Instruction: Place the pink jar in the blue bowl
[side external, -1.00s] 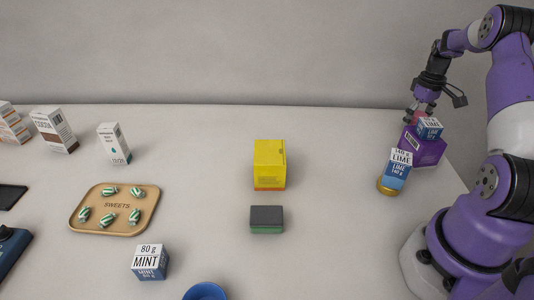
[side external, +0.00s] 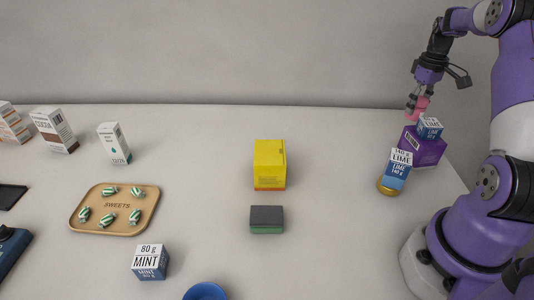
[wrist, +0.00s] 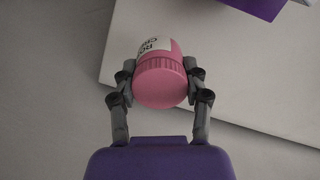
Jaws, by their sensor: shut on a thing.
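The pink jar (wrist: 159,80) has a ribbed lid and a white label with dark print. My gripper (wrist: 160,85) is shut on it, one finger on each side, in the wrist view. In the side view my gripper (side external: 417,103) holds the pink jar (side external: 422,102) in the air above and behind the purple box at the right. The blue bowl (side external: 205,291) is at the bottom edge of the side view, partly cut off, far to the left of my gripper.
The purple box (side external: 428,151) has a small blue-and-white box (side external: 429,127) on it. A yellow box (side external: 270,165), a dark-and-green block (side external: 266,220), a mint box (side external: 150,262) and a sweets tray (side external: 104,229) stand further left.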

